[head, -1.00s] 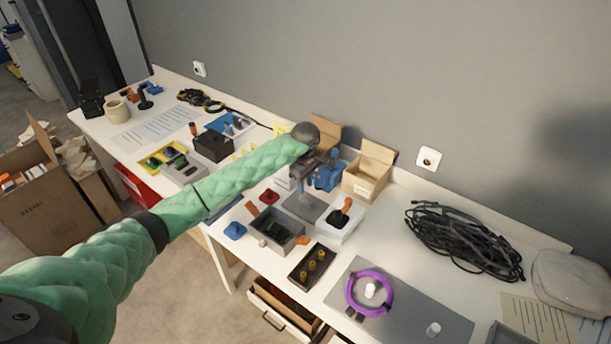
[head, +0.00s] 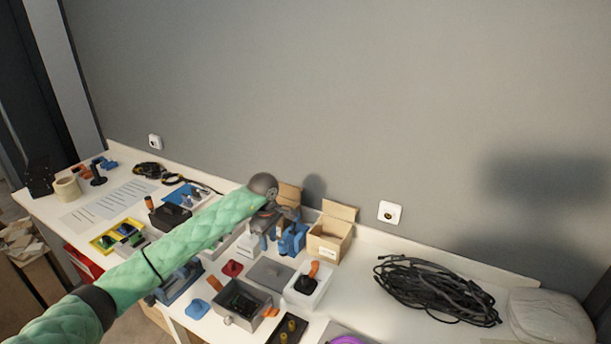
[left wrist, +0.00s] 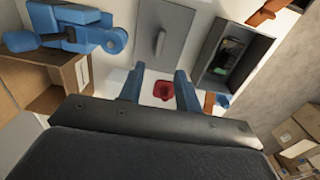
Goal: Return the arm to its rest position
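My left arm, in a green quilted sleeve, reaches from the lower left over the white table in the head view. My left gripper (head: 264,238) points down above the table, near a blue clamp-like object (head: 293,239) and an open carton (head: 330,236). In the left wrist view its two blue fingers (left wrist: 160,82) stand apart with nothing held between them. A red piece (left wrist: 166,91) shows on the table beyond the gap. My right gripper is not in view.
A grey bin (head: 241,302), a grey lidded plate (head: 270,274) and a white box (head: 308,288) stand close to the gripper. A black cable coil (head: 437,290) lies at the right. The wall (head: 400,110) rises behind the table; the air above is free.

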